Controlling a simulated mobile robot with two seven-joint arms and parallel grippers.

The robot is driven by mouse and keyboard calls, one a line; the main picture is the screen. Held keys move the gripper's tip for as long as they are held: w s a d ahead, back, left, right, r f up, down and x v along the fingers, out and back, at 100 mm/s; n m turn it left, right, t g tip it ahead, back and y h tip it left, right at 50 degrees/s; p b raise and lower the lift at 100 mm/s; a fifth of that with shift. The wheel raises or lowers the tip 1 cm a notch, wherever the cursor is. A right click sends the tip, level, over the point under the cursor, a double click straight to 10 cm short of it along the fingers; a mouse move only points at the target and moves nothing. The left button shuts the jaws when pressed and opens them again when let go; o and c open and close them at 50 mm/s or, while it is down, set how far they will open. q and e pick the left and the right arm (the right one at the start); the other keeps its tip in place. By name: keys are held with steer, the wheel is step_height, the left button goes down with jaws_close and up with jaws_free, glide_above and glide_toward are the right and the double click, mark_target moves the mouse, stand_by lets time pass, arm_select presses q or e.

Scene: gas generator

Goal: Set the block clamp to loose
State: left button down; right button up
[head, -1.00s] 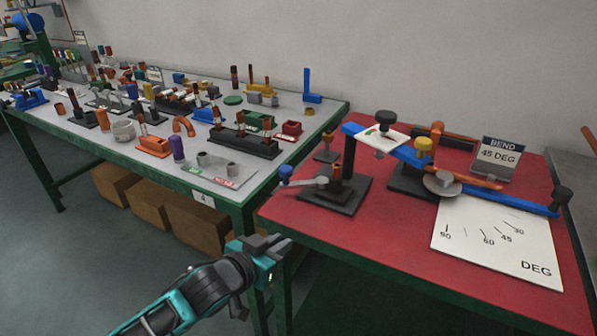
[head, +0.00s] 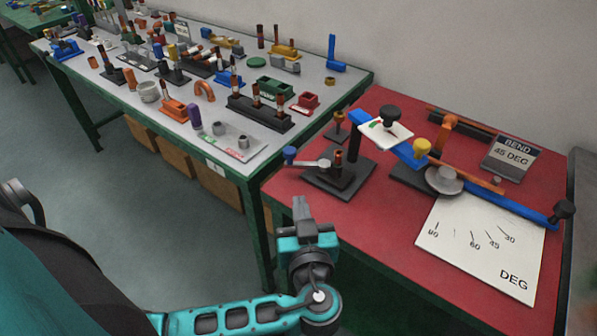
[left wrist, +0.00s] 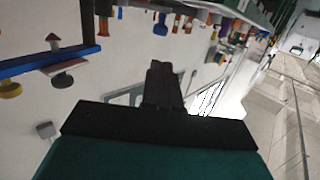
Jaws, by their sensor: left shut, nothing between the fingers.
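A black-based fixture (head: 325,186) stands at the near left corner of the red table. It has a lever with a blue knob (head: 290,153) pointing left. A blue bar (head: 393,141) runs from its upright post across the table, with a white plate (head: 377,128) and a black knob (head: 390,113) near its left end. No label shows which part is the block clamp. My left gripper (head: 300,208) is shut and empty, in front of the table's near left edge and apart from the fixture. Its closed fingers show in the left wrist view (left wrist: 163,85). My right gripper is out of view.
A yellow knob (head: 422,147), a "BEND 45 DEG" sign (head: 511,157) and a white angle scale (head: 482,246) are on the red table (head: 398,250). A grey table (head: 270,148) crowded with small fixtures stands to the left. The floor in front is clear.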

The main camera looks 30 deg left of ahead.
mark_target(291, 156)
arm_select(q)
steer(key=p+x, duration=0.1)
steer(key=x, duration=1.2)
steer(key=shift+w+a+f+p, duration=0.1)
steer(key=shift+w+a+p, duration=0.15)
steer(key=shift+p, duration=0.1)
